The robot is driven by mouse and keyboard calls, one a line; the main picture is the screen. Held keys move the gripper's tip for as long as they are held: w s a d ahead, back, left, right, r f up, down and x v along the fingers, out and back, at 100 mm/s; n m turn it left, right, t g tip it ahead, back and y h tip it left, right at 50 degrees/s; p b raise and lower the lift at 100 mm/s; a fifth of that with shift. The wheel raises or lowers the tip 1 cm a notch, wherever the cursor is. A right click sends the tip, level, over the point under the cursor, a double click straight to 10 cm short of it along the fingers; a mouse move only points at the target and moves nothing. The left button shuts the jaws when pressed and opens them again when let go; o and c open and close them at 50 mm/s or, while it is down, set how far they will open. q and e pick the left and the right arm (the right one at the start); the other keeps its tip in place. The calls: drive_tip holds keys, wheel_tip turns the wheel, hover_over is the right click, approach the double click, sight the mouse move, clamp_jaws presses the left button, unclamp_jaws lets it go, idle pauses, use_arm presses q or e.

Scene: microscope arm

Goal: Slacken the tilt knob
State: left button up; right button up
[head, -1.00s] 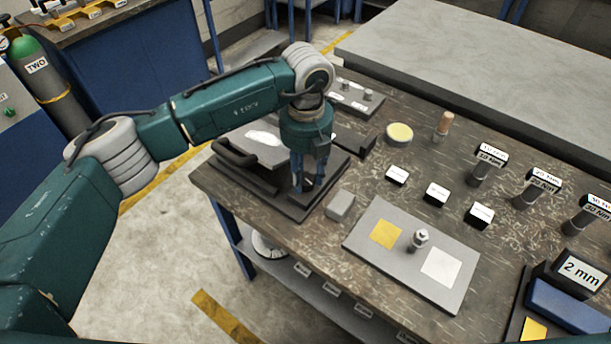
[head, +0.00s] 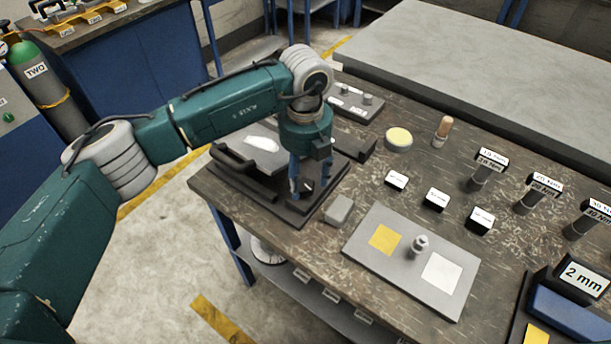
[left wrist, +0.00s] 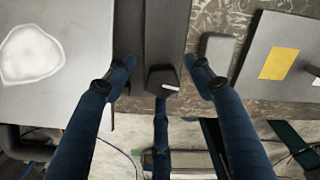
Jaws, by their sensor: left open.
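A dark microscope-like stand (head: 290,216) with a flat base sits at the table's near left corner. It carries a grey plate with a white patch (head: 262,143). In the left wrist view its dark arm (left wrist: 166,30) ends in a small black knob-like block (left wrist: 163,79) with a pale mark; I take this for the tilt knob. My left gripper (head: 308,190) points down over the stand. In the left wrist view its blue fingers (left wrist: 158,78) are open, one on each side of the block, with gaps visible.
A small grey block (head: 340,209) lies close to the right of the stand. A grey board (head: 405,275) with yellow and white squares and a metal knob lies beyond it. Labelled black blocks and torque tools (head: 483,170) stand farther right. The table's front edge is close.

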sight(305, 181)
use_arm(q)
wheel_tip(305, 181, up, 12)
idle(0.5)
idle(0.4)
